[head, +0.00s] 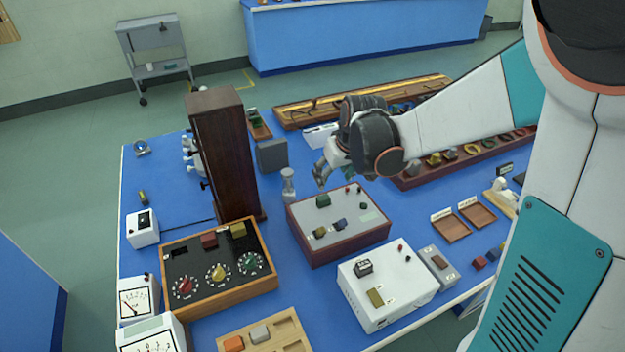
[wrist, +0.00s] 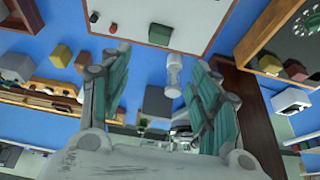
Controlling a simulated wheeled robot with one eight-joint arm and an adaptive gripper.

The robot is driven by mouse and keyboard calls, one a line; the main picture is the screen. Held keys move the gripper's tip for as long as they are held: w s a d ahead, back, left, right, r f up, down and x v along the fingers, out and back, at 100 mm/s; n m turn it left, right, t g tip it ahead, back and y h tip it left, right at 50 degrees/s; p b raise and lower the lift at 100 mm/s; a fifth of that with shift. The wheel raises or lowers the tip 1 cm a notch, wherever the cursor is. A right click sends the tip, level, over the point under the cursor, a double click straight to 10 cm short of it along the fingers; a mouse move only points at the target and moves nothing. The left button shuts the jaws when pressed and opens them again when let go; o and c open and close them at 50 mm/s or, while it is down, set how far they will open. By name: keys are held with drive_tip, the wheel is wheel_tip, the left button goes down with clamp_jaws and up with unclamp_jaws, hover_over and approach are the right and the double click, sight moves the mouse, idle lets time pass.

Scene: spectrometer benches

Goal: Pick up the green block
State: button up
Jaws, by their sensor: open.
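The green block (head: 323,201) sits on the grey top panel of a reddish wooden box (head: 340,238), near its back edge. In the wrist view the green block (wrist: 159,35) shows near the top, beyond the fingertips. My gripper (head: 321,175) is just above and behind the block in the head view, apart from it as far as I can see. In the wrist view my gripper (wrist: 158,65) has its two green-padded fingers wide apart with nothing held between them.
A tall dark wooden cabinet (head: 220,150) stands left of the box. A clear bottle (head: 288,186) and a grey block (head: 271,156) stand close behind it. A white instrument box (head: 388,290) is in front. A dial panel (head: 215,270) lies at front left.

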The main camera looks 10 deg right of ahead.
drive_tip(key=b, duration=0.3)
hover_over(324, 197)
drive_tip(key=s, duration=0.2)
wheel_tip(324, 197, down, 8)
drive_tip(key=shift+s+d+f, duration=0.1)
drive_tip(key=b+x, duration=0.1)
drive_tip(key=x, duration=0.4)
drive_tip(key=shift+s+f+b, duration=0.15)
drive_tip(key=shift+b, duration=0.25)
drive_tip(key=c, duration=1.2)
